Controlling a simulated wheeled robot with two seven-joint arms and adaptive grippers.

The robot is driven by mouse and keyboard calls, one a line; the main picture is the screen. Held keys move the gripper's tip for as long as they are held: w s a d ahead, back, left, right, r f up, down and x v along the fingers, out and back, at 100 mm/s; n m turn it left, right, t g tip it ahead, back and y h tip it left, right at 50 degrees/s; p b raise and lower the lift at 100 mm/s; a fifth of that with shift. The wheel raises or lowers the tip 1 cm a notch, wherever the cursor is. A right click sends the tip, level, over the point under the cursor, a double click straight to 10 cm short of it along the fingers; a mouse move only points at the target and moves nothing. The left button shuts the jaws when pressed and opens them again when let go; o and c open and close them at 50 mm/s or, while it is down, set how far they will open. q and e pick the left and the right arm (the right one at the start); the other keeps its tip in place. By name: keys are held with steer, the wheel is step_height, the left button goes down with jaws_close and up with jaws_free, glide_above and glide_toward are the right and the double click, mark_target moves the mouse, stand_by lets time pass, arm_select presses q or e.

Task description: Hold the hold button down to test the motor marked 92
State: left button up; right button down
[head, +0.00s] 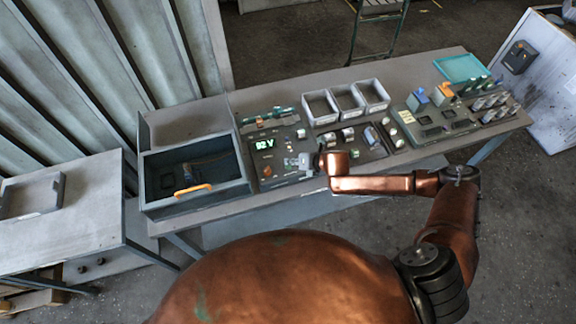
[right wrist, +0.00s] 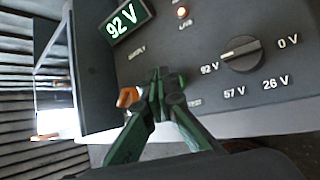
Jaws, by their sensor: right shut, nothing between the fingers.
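The test panel (head: 284,150) stands on the bench, its green display (head: 265,144) reading 92 V. In the right wrist view the display (right wrist: 122,20) also reads 92 V. The black dial (right wrist: 240,53) has its pointer towards the 92 V label. My right gripper (head: 306,162) is at the panel's lower right; its green fingers (right wrist: 160,84) are shut and empty, with tips close over the panel face. I cannot tell whether they touch it. The hold button is not distinguishable; the fingers may cover it. No motor's marking is legible. My left gripper is out of view.
An orange control (right wrist: 128,97) is left of the fingers, and a small lamp (right wrist: 183,12) glows above. An open dark bin (head: 152,182) with an orange handle stands left of the panel. Grey trays (head: 321,106) and more equipment (head: 440,118) are to the right.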

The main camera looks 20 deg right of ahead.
mark_target(290, 166)
steer(key=shift+f, duration=0.65)
stand_by(1.5)
stand_by(1.1)
steer(key=shift+r+p, duration=0.85)
steer(key=shift+r, duration=0.05)
step_height(290, 166, up, 5)
steer(key=p, duration=0.5)
steer(key=shift+r, duration=0.1)
